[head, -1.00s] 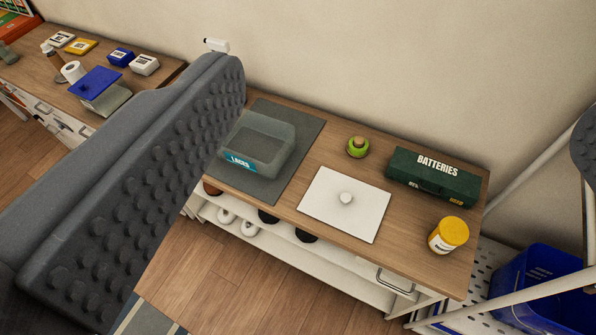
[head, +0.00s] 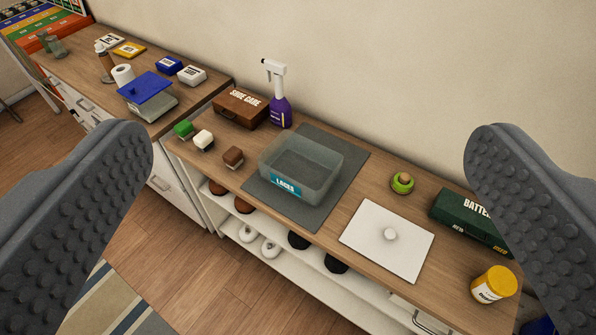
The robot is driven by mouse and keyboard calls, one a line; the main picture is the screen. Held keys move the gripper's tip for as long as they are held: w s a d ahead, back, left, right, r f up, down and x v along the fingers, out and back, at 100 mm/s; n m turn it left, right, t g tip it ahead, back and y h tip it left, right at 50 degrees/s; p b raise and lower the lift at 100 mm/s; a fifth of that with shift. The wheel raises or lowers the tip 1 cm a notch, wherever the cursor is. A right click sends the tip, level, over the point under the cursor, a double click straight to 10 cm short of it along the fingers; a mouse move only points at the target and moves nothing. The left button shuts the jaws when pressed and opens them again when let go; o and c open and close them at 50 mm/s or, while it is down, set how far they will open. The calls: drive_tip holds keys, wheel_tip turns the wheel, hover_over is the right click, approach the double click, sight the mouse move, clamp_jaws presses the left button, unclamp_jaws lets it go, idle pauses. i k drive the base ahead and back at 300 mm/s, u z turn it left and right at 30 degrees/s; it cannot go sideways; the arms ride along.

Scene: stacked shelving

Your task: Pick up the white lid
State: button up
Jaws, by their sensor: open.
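My gripper (head: 311,185) is open and empty, with one dark studded finger at the left and one at the right of the head view. The lid lies between the fingers in the picture, nearer the right one, and neither finger touches it. A clear open box (head: 328,180) labelled LACES stands on the grey mat (head: 262,193).
A green BATTERIES case (head: 462,225), partly hidden by my right finger, a yellow-lidded jar (head: 493,285) and a green round object (head: 402,183) stand near the lid. Left are brushes, a SHOE CARE box (head: 240,108) and a purple spray bottle (head: 279,100). Shoes sit below.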

sight(397, 244)
drive_tip(key=z, duration=3.1)
drive_tip(key=k, duration=0.85)
drive_tip(key=u, duration=2)
drive_tip(key=i, duration=0.25)
drive_tip(key=u, duration=0.05)
